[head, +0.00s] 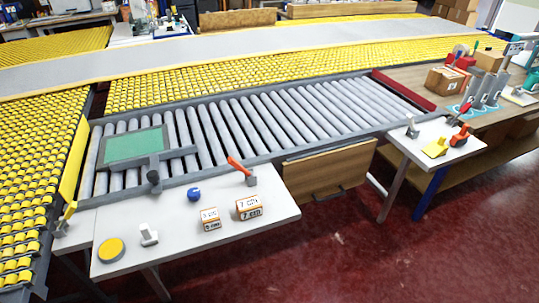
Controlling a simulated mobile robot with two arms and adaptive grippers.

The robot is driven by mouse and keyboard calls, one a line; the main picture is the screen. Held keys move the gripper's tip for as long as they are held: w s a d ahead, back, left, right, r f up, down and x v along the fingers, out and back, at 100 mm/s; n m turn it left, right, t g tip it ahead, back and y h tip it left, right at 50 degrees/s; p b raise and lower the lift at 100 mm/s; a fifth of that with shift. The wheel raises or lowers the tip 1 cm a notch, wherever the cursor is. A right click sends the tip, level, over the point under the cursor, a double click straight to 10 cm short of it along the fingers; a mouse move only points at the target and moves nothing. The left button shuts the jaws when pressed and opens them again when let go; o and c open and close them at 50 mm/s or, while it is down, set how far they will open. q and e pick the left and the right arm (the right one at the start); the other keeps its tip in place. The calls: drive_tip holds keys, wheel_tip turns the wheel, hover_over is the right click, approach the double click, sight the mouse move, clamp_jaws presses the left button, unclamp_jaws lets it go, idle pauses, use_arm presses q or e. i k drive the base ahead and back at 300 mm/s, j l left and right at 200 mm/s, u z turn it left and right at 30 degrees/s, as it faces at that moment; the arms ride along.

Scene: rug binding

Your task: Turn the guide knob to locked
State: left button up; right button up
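A dark grey knob (153,177) stands at the front edge of the roller bed, just below a grey guide bar (170,156). The bar lies across the rollers by a green panel (134,146) in a grey frame. A small round blue knob (194,194) sits on the white table in front. No label tells me which one is the guide knob, and I cannot read a locked or unlocked position on either. Neither of my grippers shows in the head view.
The white table (178,232) also bears a red-handled lever (241,168), two marked blocks (209,219) (248,208), a yellow disc (111,249) and a white switch-like piece (148,234). A wooden panel (331,168) hangs right of it. Red floor lies open in front.

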sight(194, 194)
drive_tip(key=k+j+z, duration=0.1)
drive_tip(key=j+z, duration=0.2)
drive_tip(key=j, duration=0.15)
drive_tip(key=k+j+z, duration=0.15)
drive_tip(key=j+z, duration=0.15)
drive_tip(key=k+j+z, duration=0.2)
drive_tip(key=j+z, duration=0.15)
drive_tip(key=j, duration=0.15)
